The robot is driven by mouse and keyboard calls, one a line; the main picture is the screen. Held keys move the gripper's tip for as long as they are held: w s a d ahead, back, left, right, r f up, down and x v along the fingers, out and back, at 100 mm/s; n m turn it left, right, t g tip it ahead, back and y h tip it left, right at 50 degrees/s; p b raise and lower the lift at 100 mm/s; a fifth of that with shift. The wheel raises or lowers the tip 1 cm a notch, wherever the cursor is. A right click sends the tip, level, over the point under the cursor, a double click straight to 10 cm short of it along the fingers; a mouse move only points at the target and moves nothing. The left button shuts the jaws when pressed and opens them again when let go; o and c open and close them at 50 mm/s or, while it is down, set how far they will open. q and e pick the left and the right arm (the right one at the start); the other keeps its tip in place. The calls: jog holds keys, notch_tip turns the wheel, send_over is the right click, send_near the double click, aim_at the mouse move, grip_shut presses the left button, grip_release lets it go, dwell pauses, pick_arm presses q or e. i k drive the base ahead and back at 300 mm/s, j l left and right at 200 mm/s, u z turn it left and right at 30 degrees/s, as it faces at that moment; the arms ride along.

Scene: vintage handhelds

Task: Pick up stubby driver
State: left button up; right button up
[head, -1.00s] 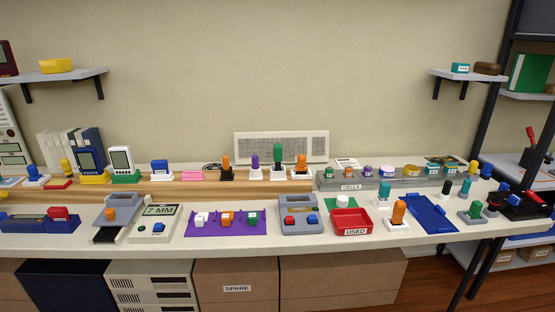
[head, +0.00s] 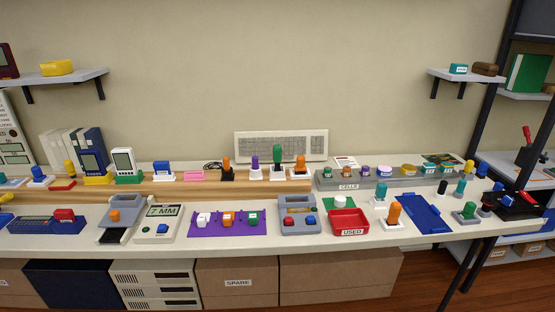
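Several upright handled tools stand on the bench, and I cannot tell for sure which is the stubby driver. Along the back are an orange handle (head: 226,162), a purple handle (head: 255,162), a green handle (head: 277,153) and another orange handle (head: 301,161), each in a small base. At the front right, a short orange handle (head: 394,211) stands in a white block. A teal handle (head: 381,187) and a green knob-like handle (head: 469,209) stand nearby. Neither of my grippers is in view.
The long white bench (head: 300,246) is crowded. It holds a purple mat (head: 232,232) with small blocks, a red USED tray (head: 362,229), a grey CELLS rack (head: 325,184) and a blue tray (head: 424,222). Boxes fill the space below. Wall shelves (head: 92,74) hang above.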

aim_at(276, 148)
jog(key=i+j, duration=0.2)
jog(key=i, duration=0.25)
jog(key=i+j, duration=0.2)
jog(key=i, duration=0.3)
jog(key=z, duration=0.05)
